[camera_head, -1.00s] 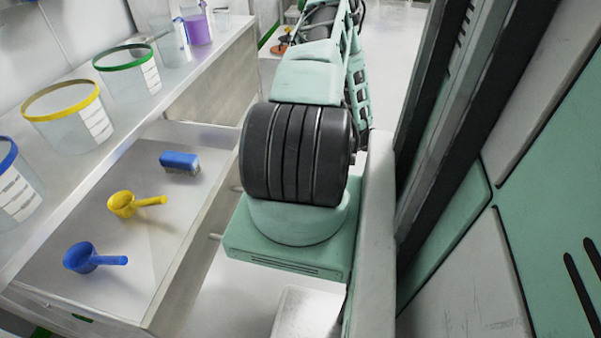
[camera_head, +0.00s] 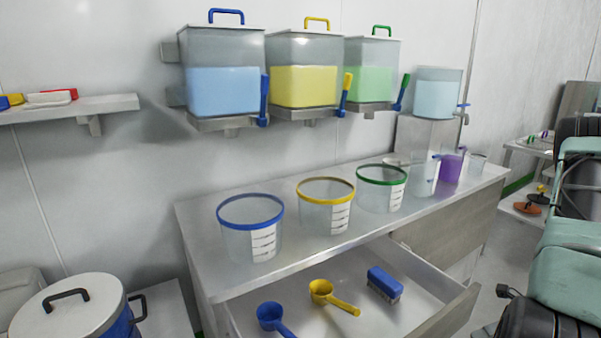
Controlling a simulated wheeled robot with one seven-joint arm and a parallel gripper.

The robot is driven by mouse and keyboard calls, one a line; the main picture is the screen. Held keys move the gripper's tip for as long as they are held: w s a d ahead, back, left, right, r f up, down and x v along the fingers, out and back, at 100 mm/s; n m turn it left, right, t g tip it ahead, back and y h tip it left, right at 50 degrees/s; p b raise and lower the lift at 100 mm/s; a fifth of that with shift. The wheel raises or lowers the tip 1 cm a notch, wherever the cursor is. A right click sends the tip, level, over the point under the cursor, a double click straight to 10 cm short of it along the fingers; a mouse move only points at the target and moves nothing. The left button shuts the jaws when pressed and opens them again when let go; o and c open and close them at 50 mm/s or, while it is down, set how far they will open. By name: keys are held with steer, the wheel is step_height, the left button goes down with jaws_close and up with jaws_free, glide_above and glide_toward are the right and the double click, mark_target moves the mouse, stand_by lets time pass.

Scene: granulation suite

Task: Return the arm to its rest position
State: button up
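My arm (camera_head: 560,275) shows at the right edge of the head view, its green and dark links running from the bottom right corner up to the right edge. It stands to the right of the bench and its open drawer, apart from both as far as the picture shows. My gripper is not in this view, so its fingers and anything in them are hidden.
An open drawer (camera_head: 412,318) holds a blue scoop (camera_head: 270,317), a yellow scoop (camera_head: 322,291) and a blue brush (camera_head: 384,284). Clear tubs stand on the bench (camera_head: 200,222) above. A lidded drum (camera_head: 75,308) is at lower left. Floor (camera_head: 488,290) shows between drawer and arm.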

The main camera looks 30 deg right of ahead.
steer(key=w+a+r+n+g, duration=0.2)
steer(key=w+n, duration=0.1)
steer(key=n, duration=0.1)
steer(key=w+a+r+n+g+h+p, duration=0.1)
steer(key=w+a+r+n+g, duration=0.2)
steer(key=n, duration=0.1)
steer(key=w+a+r+n+g+h, duration=0.1)
steer(key=w+a+r+n+g, duration=0.1)
steer(key=w+a+n, duration=0.1)
steer(key=shift+r+n+g+p, duration=0.3)
steer(key=shift+r+n, duration=0.05)
steer(key=shift+n, duration=0.05)
steer(key=w+a+r+n+g+h+p, duration=0.15)
steer(key=a+r+n+h, duration=0.35)
steer(key=a+n, duration=0.5)
steer(key=w+a+r+n+g+h+p, duration=0.15)
steer(key=a+r+n+h, duration=0.35)
steer(key=a+n, duration=0.55)
steer(key=s+a+r+n+t+p, duration=0.1)
steer(key=s+a+r+n+t, duration=0.1)
steer(key=a+n, duration=0.3)
steer(key=s+a+r+n+t+h+p, duration=0.1)
steer(key=s+a+r+n+t, duration=0.2)
steer(key=n, duration=0.5)
steer(key=s+a+r, duration=0.1)
steer(key=s+a, duration=0.1)
steer(key=shift+s+a+r, duration=0.3)
steer(key=shift+a+r, duration=0.05)
steer(key=shift+n, duration=0.25)
